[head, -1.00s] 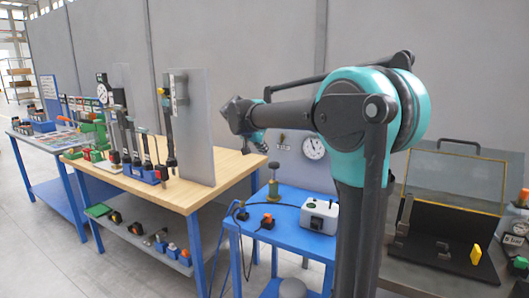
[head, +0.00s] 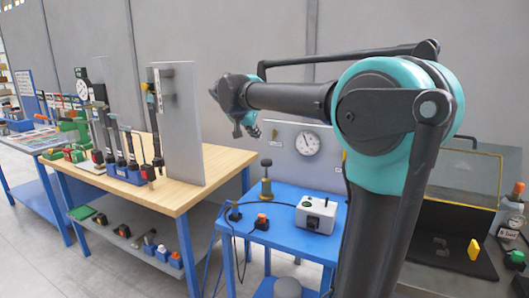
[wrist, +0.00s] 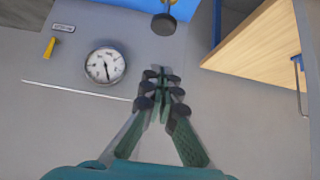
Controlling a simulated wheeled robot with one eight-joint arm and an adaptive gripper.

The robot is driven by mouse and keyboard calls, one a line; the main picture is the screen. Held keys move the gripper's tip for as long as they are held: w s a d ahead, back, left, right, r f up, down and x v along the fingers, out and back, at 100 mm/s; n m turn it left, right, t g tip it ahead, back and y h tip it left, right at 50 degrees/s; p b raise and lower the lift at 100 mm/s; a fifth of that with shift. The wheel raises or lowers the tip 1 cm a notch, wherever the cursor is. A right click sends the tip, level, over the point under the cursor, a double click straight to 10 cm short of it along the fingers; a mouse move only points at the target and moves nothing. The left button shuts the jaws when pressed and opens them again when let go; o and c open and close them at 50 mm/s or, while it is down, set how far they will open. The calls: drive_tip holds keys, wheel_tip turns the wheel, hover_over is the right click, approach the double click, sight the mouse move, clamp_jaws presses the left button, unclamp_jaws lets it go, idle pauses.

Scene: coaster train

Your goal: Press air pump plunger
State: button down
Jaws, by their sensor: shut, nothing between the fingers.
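The air pump (head: 266,190) stands upright on the blue table, with an olive-gold body and a thin rod topped by a dark round plunger knob (head: 266,162). The knob also shows at the top of the wrist view (wrist: 164,24). My gripper (head: 247,130) hangs in the air above and slightly left of the pump in the head view. In the wrist view my gripper (wrist: 162,75) has its green and black fingers together and empty. The fingertips are apart from the knob.
A panel with a round gauge (head: 309,143) stands behind the pump. A wooden workbench (head: 195,187) with an upright grey board (head: 178,125) is at the left.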

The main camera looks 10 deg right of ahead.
drive_tip(key=shift+r, duration=0.35)
drive_tip(key=shift+d, duration=0.1)
hover_over(265, 161)
drive_tip(key=f, duration=0.6)
drive_tip(key=shift+s+a+f, duration=0.2)
drive_tip(key=shift+s+f, duration=0.15)
drive_tip(key=shift+s, duration=0.05)
drive_tip(key=f, duration=0.3)
drive_tip(key=shift+w+d+f, duration=0.1)
drive_tip(key=shift+w+f, duration=0.05)
drive_tip(key=shift+w, duration=0.05)
drive_tip(key=shift+f, duration=0.6)
